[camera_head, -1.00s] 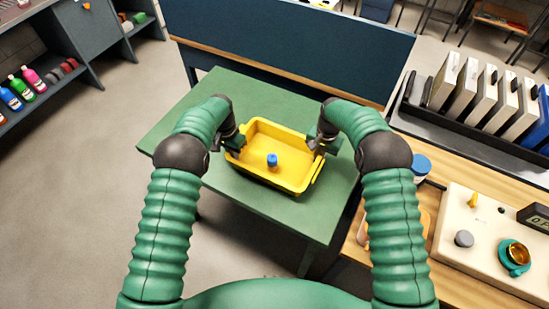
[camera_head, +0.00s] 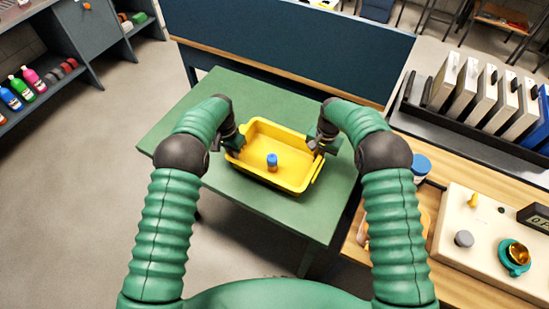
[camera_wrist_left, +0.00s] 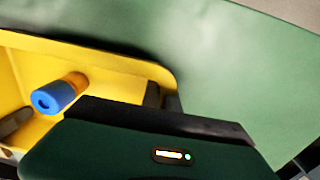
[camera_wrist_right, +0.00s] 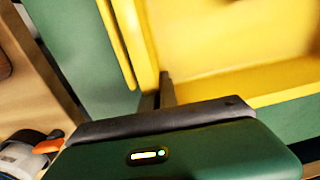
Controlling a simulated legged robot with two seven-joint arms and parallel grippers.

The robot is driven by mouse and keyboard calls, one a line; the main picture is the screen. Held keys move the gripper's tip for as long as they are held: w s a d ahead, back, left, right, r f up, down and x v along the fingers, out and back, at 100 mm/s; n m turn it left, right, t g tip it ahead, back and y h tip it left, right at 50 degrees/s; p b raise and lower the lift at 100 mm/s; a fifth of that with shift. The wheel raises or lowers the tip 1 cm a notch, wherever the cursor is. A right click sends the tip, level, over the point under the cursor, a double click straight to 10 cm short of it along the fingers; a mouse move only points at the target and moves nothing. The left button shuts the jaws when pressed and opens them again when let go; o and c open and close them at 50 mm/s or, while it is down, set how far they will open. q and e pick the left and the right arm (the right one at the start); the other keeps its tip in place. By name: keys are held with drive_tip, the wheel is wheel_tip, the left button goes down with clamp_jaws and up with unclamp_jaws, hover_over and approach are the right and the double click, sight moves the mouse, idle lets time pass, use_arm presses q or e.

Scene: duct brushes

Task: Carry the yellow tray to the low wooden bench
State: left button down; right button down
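The yellow tray (camera_head: 298,188) is over the green table (camera_head: 255,90), between my two grippers. Whether the tray touches the table is unclear. I cannot pick out a low wooden bench for certain.
A wooden-topped surface (camera_head: 362,262) at right carries a cream device (camera_head: 482,265) and a blue-lidded jar (camera_head: 421,165). A dark rack of upright panels (camera_head: 480,150) stands behind it. A dark blue panel (camera_head: 290,40) is beyond the table. Open floor (camera_head: 80,190) lies left.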

drive_tip(key=shift+r, duration=0.15)
